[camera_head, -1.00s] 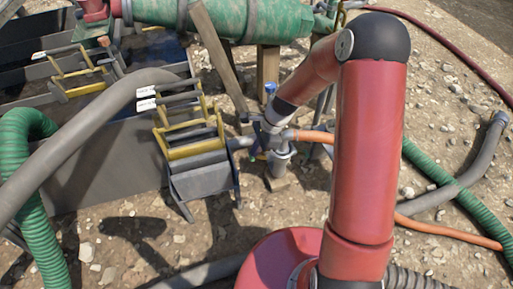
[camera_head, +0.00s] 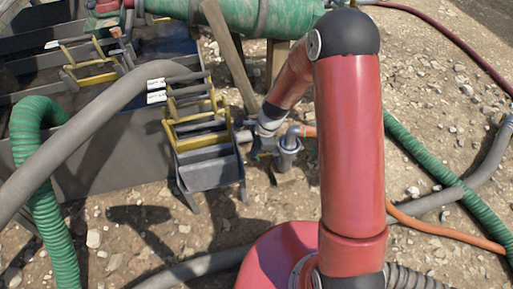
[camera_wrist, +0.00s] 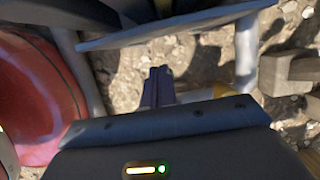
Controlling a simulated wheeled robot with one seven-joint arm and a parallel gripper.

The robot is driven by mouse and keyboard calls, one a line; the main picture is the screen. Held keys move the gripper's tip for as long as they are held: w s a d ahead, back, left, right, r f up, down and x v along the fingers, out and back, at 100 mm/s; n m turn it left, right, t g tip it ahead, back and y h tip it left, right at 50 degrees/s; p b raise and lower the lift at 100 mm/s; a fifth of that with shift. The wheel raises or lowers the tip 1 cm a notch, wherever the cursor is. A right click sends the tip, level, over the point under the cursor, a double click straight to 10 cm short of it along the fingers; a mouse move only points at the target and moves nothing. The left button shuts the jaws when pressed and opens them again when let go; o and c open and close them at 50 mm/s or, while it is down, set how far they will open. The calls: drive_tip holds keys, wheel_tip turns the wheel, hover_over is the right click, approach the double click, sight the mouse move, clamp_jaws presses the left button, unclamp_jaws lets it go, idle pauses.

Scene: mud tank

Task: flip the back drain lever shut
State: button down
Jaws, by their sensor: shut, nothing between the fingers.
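The grey mud tank (camera_head: 110,160) stands at the left in the head view. At its near end is a grey trough (camera_head: 208,170) with yellow-and-black bar frames (camera_head: 200,130) above it. A similar yellow frame (camera_head: 92,78) sits farther back. I cannot tell which part is the back drain lever. My gripper (camera_head: 262,146) is low beside the trough's right side, mostly hidden by my wrist. In the wrist view its fingers (camera_wrist: 157,86) are together and empty, over stony ground. A grey plate edge (camera_wrist: 180,26) crosses above them, apart from the tips in the picture.
A capped grey standpipe (camera_head: 287,155) stands just right of my gripper. A wooden prop (camera_head: 228,55) leans behind. A thick grey hose (camera_head: 95,120) and a green hose (camera_head: 45,180) cross at left. An orange hose (camera_head: 440,230) lies right. Open stony ground lies in front.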

idle(0.6)
drive_tip(key=shift+r+p, duration=0.7)
drive_tip(key=shift+r, duration=0.1)
drive_tip(key=p+v, duration=0.1)
drive_tip(key=v, duration=0.6)
drive_tip(key=shift+r, duration=0.3)
drive_tip(key=shift+d, duration=0.15)
